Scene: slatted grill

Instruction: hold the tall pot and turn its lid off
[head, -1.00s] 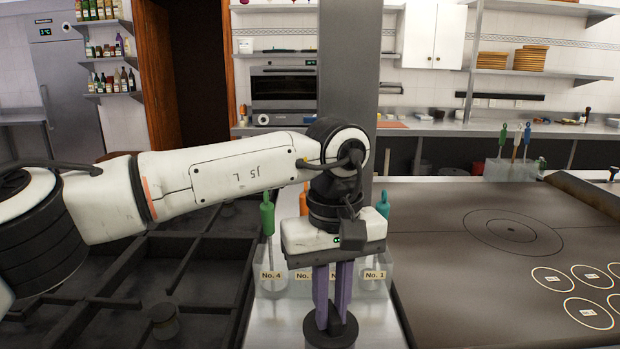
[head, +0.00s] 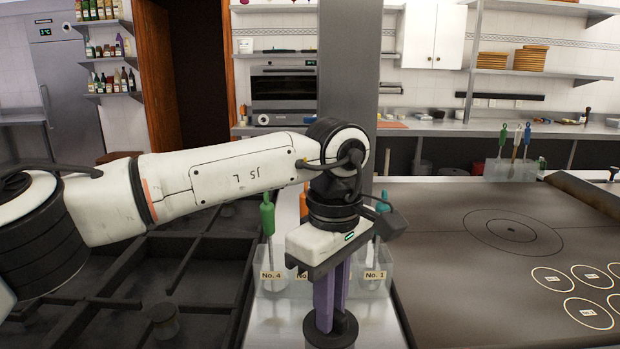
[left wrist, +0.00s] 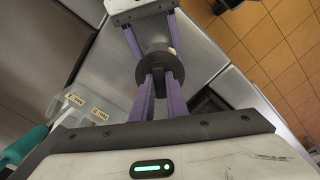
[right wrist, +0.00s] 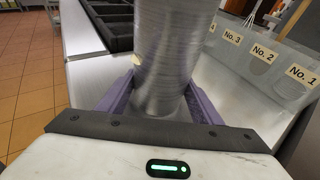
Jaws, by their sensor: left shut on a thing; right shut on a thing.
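The lid (head: 332,332) is a dark round disc with a knob, at the bottom middle of the head view. My left gripper (head: 332,312) points straight down and is shut on the lid's knob. The lid also shows in the left wrist view (left wrist: 158,66), on top of the tall pot (left wrist: 155,40). The pot is a grey metal cylinder, upright in the right wrist view (right wrist: 162,75). My right gripper (right wrist: 160,102) is shut around the pot's side, one purple finger on each side. The pot's body and my right gripper are out of the head view. I cannot tell whether the lid is loose.
Clear bins with number labels (head: 272,277) stand on the steel counter behind the left gripper, holding coloured-handled utensils. A dark slatted grill (head: 200,285) lies to the left. A flat griddle (head: 450,240) with marked circles lies to the right.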

